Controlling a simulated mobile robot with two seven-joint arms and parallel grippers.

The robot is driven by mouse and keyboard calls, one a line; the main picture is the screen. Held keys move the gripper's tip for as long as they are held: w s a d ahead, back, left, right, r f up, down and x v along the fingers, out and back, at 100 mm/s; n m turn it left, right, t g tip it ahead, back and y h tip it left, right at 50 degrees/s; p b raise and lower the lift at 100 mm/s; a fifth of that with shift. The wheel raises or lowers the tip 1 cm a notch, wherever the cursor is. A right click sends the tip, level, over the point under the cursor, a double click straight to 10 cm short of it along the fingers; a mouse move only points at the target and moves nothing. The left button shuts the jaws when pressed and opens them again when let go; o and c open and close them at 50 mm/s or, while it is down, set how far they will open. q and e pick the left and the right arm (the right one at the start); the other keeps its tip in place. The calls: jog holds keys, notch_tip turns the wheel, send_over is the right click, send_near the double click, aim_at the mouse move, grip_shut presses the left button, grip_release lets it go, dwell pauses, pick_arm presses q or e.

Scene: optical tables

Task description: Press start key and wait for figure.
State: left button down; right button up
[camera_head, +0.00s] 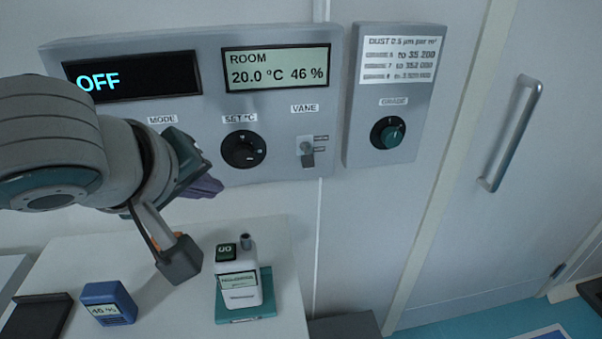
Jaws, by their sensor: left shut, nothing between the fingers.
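A small white instrument (238,275) stands upright on a teal base (246,312) on the white table. Its front has a pale green panel with small text that I cannot read. On its top are a dark square (225,252) with light marks and a short grey cylinder (246,241). I cannot tell for certain which part is the start key. My left gripper (208,186) is shut and empty, with purple fingertips, in front of the wall panel's lower left. In the picture it is above and left of the instrument, apart from it. My right gripper is out of view.
A wall panel (280,165) shows "OFF" and "ROOM 20.0 °C 46 %", with a black knob and a vane switch. Beside it is a grade panel (393,160) with a green knob. A blue meter (108,303) and a dark flat object (35,317) are on the table (268,237). A door handle (512,135) is at right.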

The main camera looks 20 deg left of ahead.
aim_at(224, 256)
pick_arm(q)
notch_tip(224, 256, down, 8)
jog(key=b, duration=0.8)
jog(key=shift+f, duration=0.4)
dwell(1.4)
jog(key=shift+f+b, duration=0.35)
jog(key=shift+f, duration=0.05)
jog(key=shift+f, duration=0.45)
dwell(0.5)
jog(key=shift+r, duration=0.1)
jog(key=shift+r+p, duration=0.75)
jog(key=shift+p, duration=0.1)
jog(key=shift+r, duration=0.1)
